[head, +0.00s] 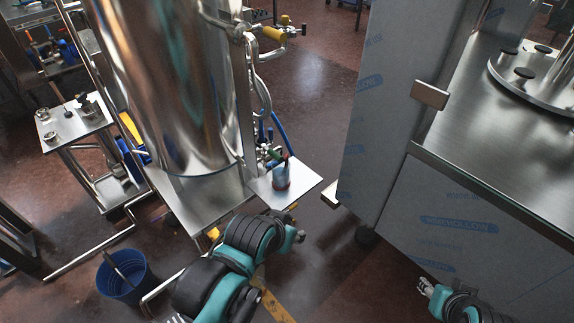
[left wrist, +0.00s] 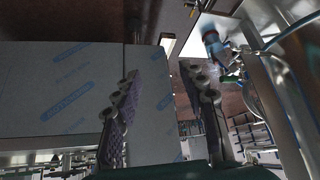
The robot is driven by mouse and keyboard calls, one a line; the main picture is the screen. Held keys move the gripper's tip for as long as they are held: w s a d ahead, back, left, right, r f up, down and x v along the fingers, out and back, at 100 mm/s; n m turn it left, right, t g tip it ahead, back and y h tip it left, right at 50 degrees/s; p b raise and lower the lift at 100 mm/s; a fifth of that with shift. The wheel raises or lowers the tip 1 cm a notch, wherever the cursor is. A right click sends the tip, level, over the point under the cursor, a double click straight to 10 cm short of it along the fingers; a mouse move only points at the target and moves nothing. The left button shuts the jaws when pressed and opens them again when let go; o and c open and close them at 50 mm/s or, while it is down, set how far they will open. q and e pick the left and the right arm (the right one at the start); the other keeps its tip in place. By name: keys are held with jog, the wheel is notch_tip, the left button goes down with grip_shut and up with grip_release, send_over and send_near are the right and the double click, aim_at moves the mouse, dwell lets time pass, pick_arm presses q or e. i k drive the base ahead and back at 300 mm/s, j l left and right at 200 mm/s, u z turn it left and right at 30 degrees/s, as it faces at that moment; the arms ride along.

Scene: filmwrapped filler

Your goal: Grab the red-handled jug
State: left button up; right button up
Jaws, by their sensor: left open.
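A small blue-grey jug with some red on it (head: 281,176) stands upright on a small steel shelf (head: 305,182) beside the big steel tank. It also shows at the upper right of the left wrist view (left wrist: 212,44), tilted in the picture; its handle is not clear. My left gripper (left wrist: 160,70) is open and empty, with its two fingers wide apart. The jug lies beyond and to the right of the fingers in that view, not between them. In the head view my left arm ends just below the shelf. My right gripper (head: 425,287) is at the lower right, its jaws too small to read.
The large steel tank (head: 170,90) with pipes and valves (head: 262,90) stands left of the shelf. A film-wrapped cabinet (head: 430,210) stands at right. A blue bucket (head: 122,278) is on the floor at lower left. Floor shows between shelf and cabinet.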

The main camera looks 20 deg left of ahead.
aim_at(281, 171)
jog(key=i+l+u, duration=0.1)
jog(key=u, duration=0.25)
jog(key=l+u, duration=0.35)
jog(key=i+l+u, duration=0.1)
jog(key=l+u, duration=0.25)
jog(key=j, duration=0.1)
